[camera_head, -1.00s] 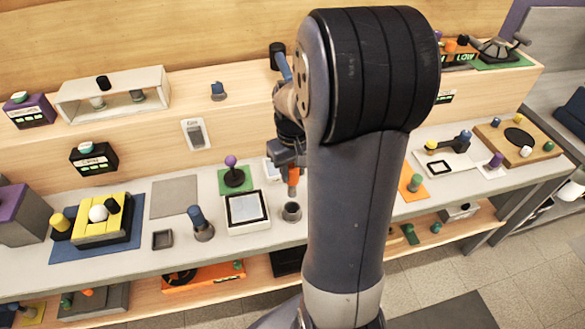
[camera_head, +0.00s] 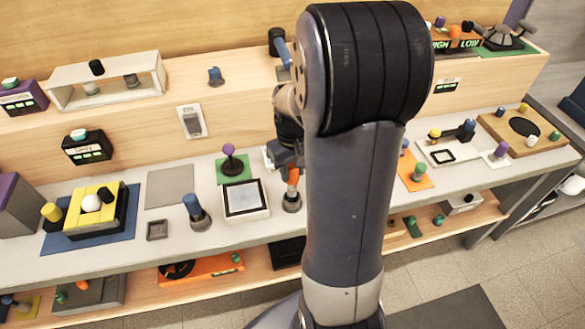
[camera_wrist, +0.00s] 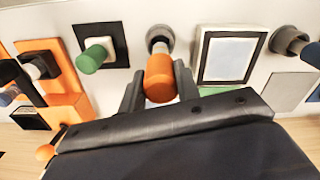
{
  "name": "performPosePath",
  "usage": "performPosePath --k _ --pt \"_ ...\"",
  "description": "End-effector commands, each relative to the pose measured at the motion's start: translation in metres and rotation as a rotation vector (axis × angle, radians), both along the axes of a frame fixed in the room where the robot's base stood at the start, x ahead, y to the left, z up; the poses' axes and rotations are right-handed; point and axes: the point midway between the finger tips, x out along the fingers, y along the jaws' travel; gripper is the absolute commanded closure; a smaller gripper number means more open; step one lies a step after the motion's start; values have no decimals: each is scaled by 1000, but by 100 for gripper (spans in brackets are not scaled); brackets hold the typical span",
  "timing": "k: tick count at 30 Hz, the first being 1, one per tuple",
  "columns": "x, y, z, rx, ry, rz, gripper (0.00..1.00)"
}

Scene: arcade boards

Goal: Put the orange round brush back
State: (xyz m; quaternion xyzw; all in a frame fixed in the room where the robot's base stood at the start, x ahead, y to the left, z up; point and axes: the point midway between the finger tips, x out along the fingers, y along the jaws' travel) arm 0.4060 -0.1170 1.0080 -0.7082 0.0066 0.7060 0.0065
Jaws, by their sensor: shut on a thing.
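The orange round brush (camera_head: 293,176) stands upright at a small grey round holder (camera_head: 291,203) on the grey counter. Its lower end is at the holder's mouth or inside it; how deep I cannot tell. My gripper (camera_head: 291,164) is above the holder and shut on the brush's orange part. In the wrist view the orange brush (camera_wrist: 160,80) sits between the two dark fingers of my gripper (camera_wrist: 159,84), with the grey holder (camera_wrist: 160,36) just beyond it.
A white-framed pad (camera_head: 246,200) is close left of the holder, with a purple-knobbed joystick (camera_head: 229,150) behind it. A blue-handled piece in a grey holder (camera_head: 198,214) stands farther left. My arm hides the counter to the right. A green knob (camera_wrist: 92,60) shows in the wrist view.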

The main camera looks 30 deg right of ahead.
Motion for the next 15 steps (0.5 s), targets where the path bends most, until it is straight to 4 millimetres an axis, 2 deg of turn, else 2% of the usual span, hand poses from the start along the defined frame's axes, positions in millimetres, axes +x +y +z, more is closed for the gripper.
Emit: performPosePath --k 15 --pt "0 0 -26 0 0 0 100"
